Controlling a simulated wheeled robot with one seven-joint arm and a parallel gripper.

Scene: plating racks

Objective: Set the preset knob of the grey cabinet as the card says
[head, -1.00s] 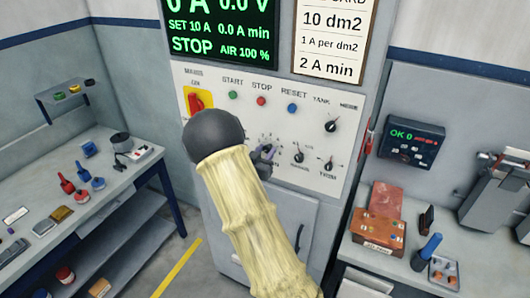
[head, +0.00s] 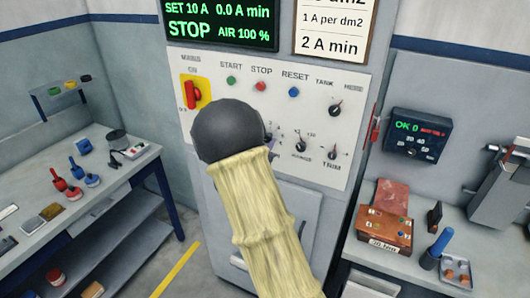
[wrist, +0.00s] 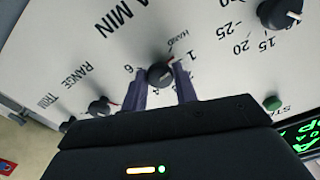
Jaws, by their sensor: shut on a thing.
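The grey cabinet (head: 345,60) stands ahead with a white knob panel (head: 213,61). In the wrist view my gripper (wrist: 160,86) has its two purple-grey fingers on either side of a small black knob (wrist: 160,74), shut on it. "HAND", "1" and "6" are printed round this knob; its pointer setting is hard to read. In the head view my dark wrist and pale sleeve hide this knob and most of the gripper. The card (head: 333,30) shows "1 A per dm2" and "2 A min"; its top is cut off. The green display (head: 221,24) reads SET 10 A, 0.0 A min, STOP, AIR 100 %.
A larger knob (wrist: 280,14) and another small knob (wrist: 100,106) flank the gripped one. A red main switch (head: 193,94) on yellow and START, STOP and RESET buttons are close by. Benches with tools stand left (head: 120,180) and right (head: 345,245).

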